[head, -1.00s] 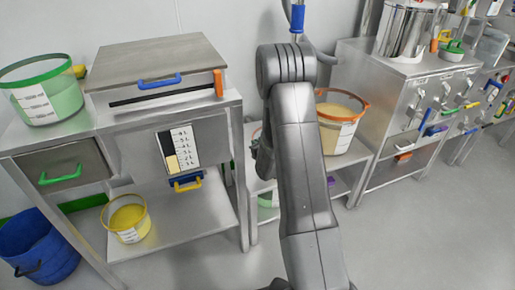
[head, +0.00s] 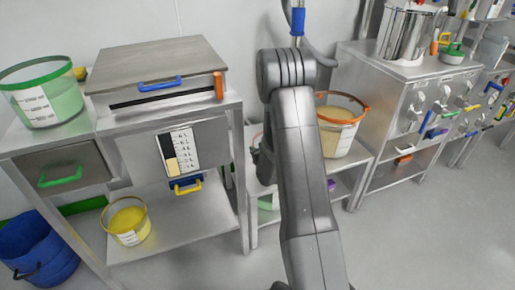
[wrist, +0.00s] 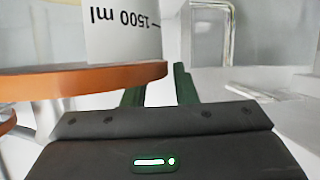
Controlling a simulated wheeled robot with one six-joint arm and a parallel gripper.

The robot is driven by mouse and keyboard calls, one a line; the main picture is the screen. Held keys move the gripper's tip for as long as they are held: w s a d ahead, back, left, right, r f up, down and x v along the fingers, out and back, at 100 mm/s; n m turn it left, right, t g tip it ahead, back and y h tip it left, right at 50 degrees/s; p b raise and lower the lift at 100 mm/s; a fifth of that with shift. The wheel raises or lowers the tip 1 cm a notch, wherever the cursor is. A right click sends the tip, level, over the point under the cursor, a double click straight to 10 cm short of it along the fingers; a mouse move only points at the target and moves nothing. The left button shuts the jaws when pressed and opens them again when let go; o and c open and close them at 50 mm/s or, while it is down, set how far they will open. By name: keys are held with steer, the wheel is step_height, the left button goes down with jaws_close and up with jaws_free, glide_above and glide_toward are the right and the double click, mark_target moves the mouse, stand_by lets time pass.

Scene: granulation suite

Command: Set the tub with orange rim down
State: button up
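The tub with orange rim (head: 339,142) shows in the head view right of my arm, at the lower table between the two steel units. It is clear-walled with a pale tan fill and a white label, and looks nearly upright. My arm hides its left side. In the wrist view, its orange rim (wrist: 80,80) and a label reading 1500 ml appear upside down. My gripper (wrist: 160,85) has its dark green fingers close together at the rim's edge, one partly behind the rim and one beside it. It appears shut on the rim. The tub's contact with the table is unclear.
A steel unit (head: 165,130) stands left, bearing a green-rimmed tub (head: 44,98), with a yellow tub (head: 127,222) on its lower shelf. A steel cabinet (head: 408,105) with handles and knobs stands close on the right. A blue bin (head: 38,250) is at lower left.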

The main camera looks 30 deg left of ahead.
steer(key=p+v, duration=0.1)
steer(key=v, duration=1)
steer(key=shift+d+p, duration=0.2)
steer(key=shift+p, duration=0.15)
